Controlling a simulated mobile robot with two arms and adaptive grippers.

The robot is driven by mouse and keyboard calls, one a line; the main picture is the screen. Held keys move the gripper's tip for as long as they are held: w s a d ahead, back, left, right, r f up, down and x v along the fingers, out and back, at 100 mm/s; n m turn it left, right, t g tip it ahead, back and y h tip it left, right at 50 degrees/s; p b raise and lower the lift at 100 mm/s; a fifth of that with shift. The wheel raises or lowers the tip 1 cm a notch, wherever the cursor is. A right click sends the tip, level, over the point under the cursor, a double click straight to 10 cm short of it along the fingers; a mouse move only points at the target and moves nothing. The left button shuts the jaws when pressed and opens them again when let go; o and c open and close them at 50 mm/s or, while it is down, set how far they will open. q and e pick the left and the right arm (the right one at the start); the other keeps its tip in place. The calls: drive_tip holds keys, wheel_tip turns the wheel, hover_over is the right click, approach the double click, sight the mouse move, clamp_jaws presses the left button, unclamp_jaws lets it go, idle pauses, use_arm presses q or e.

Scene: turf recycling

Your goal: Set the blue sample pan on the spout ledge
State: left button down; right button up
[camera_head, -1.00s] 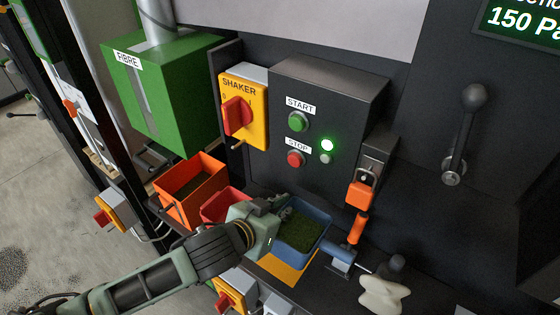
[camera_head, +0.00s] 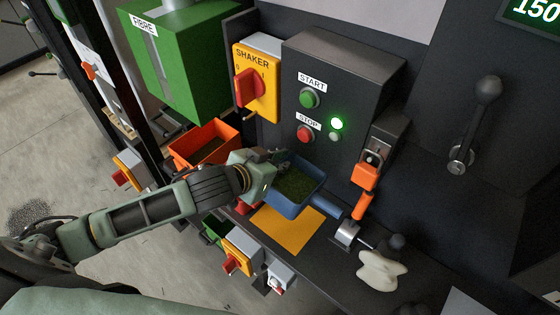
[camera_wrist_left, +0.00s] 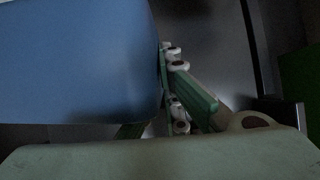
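The blue sample pan (camera_head: 283,206) holds green granular material and sits at the front of the machine in the head view. It looks raised above a yellow pad (camera_head: 290,234) on the dark ledge (camera_head: 325,262). My left gripper (camera_head: 272,161) is at the pan's left rim and appears shut on it; its own body partly hides the fingertips. In the left wrist view the pan's smooth blue side (camera_wrist_left: 80,65) fills the upper left, against the green finger linkage (camera_wrist_left: 190,95). My right gripper is not in view. No part is labelled as the spout.
An orange bin (camera_head: 228,128) stands left of the pan; a red bin (camera_head: 246,208) is mostly hidden behind my gripper. An orange-handled latch (camera_head: 365,176) and an off-white knobbed part (camera_head: 380,270) are to the right. Switch boxes (camera_head: 240,250) line the front edge.

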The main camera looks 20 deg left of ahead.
sight(280, 178)
use_arm(q)
drive_tip(key=shift+f+b, duration=0.65)
drive_tip(key=shift+f, duration=0.15)
wheel_tip(280, 178, down, 4)
drive_tip(key=shift+f+b, duration=0.1)
drive_tip(key=shift+b, duration=1.15)
drive_tip(key=shift+f+b, duration=0.55)
drive_tip(key=shift+f, duration=0.45)
drive_tip(key=c, duration=2.3)
unclamp_jaws()
drive_tip(key=o, duration=0.4)
drive_tip(key=shift+o, duration=0.2)
